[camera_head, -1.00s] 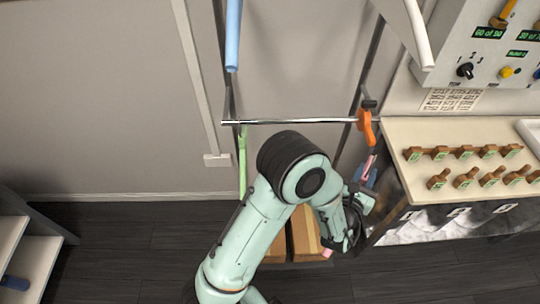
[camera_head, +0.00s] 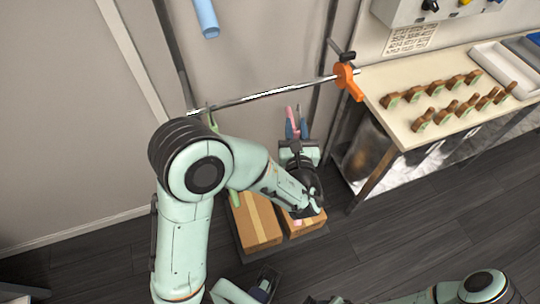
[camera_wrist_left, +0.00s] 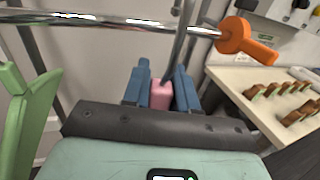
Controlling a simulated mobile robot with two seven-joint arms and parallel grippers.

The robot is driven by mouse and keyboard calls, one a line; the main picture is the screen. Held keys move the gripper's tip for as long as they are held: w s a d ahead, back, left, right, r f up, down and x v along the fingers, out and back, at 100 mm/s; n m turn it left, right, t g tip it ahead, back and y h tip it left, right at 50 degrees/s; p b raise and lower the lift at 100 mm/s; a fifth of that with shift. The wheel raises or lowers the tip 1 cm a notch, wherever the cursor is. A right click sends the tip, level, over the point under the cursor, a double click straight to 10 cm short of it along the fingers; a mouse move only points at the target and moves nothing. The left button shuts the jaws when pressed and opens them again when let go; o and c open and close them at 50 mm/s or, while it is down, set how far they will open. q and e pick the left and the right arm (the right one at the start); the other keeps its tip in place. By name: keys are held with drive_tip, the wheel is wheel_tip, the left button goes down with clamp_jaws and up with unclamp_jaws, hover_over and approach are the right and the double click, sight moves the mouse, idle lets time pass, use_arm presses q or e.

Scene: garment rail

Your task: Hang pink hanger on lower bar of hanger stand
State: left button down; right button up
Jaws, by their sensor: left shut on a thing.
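The lower bar (camera_head: 270,95) of the hanger stand is a shiny metal rod that slants up to the right in the head view. It also crosses the top of the left wrist view (camera_wrist_left: 120,22). My left gripper (camera_head: 296,128) is below the bar, towards its right half. Its blue fingers are shut on the pink hanger (camera_wrist_left: 161,95). Pink also shows just above the fingertips in the head view (camera_head: 290,112). Most of the hanger is hidden by the gripper and arm. Parts of my right arm show at the bottom edge; its jaws cannot be made out.
A green hanger (camera_wrist_left: 24,115) is at the bar's left part. An orange piece (camera_head: 346,77) is at its right end. A blue tube-like piece (camera_head: 205,18) hangs above. Cardboard boxes (camera_head: 256,222) stand below. A table (camera_head: 410,135) with several brown pieces is on the right.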

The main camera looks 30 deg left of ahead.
use_arm(q)
drive_tip(key=s+a+f+n+g+y+b, duration=0.2)
drive_tip(key=s+n+g+y+b, duration=0.15)
drive_tip(key=s+b, duration=0.25)
drive_tip(key=s+a+f+b+x, duration=0.1)
drive_tip(key=b+x, duration=0.3)
drive_tip(key=x, duration=1.2)
drive_tip(key=shift+s+f+y, duration=0.2)
drive_tip(key=shift+f+y, duration=0.15)
drive_tip(key=shift+f, duration=0.3)
use_arm(e)
drive_tip(key=w+d+f+t, duration=0.1)
drive_tip(key=w+f, duration=0.2)
drive_tip(key=f, duration=0.9)
drive_tip(key=shift+w+t+h, duration=0.3)
drive_tip(key=shift+d, duration=0.1)
use_arm(q)
drive_tip(key=c, duration=0.8)
unclamp_jaws()
